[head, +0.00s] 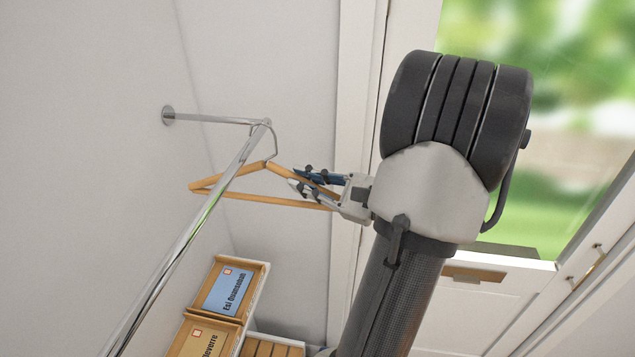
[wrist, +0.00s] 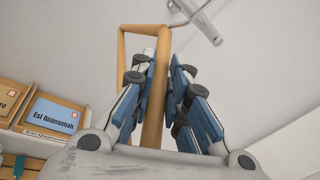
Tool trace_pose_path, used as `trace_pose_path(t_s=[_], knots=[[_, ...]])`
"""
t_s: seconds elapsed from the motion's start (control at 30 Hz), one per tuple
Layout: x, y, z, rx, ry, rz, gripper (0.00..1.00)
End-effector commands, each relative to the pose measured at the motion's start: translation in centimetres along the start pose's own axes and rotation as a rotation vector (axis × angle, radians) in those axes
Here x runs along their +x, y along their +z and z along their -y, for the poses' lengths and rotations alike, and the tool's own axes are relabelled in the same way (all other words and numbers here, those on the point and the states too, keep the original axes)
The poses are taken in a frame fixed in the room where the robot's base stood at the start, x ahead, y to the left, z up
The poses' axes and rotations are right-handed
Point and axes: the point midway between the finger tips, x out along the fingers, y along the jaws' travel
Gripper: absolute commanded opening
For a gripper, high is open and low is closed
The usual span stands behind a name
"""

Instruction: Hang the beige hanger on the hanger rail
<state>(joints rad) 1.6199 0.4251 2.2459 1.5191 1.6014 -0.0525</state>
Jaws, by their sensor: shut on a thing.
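The beige hanger (head: 260,199) is a wooden triangle with a metal hook. In the head view it is at the far end of the hanger rail (head: 200,214), a shiny metal bar with a bend to the wall. The hook's top is at the rail near the bend; I cannot tell whether it rests on the bar. My gripper (head: 304,181) is shut on the hanger's right arm. In the wrist view the hanger (wrist: 157,90) runs between the fingers of my gripper (wrist: 165,68), and the rail (wrist: 208,25) shows at the top.
Wooden boxes with a blue label (head: 225,290) and a tan label (head: 203,341) stand below the rail. They also show at left in the wrist view (wrist: 52,113). A white wall is behind the rail. A door with a window (head: 575,130) is on the right.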

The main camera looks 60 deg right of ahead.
Motion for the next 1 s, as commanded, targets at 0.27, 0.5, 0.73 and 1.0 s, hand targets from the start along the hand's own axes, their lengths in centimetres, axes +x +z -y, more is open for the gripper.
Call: trace_pose_path(t_s=[0.27, 0.5, 0.73, 1.0], knots=[[2.2, 0.4, -0.6, 0.000, 0.002, 0.002, 0.00], [2.5, -1.2, -1.5, 0.000, -0.001, 0.000, 0.00], [2.5, -2.0, -1.9, 0.000, -0.001, 0.000, 0.00], [2.5, -2.1, -2.0, 0.000, -0.001, 0.001, 0.00]])
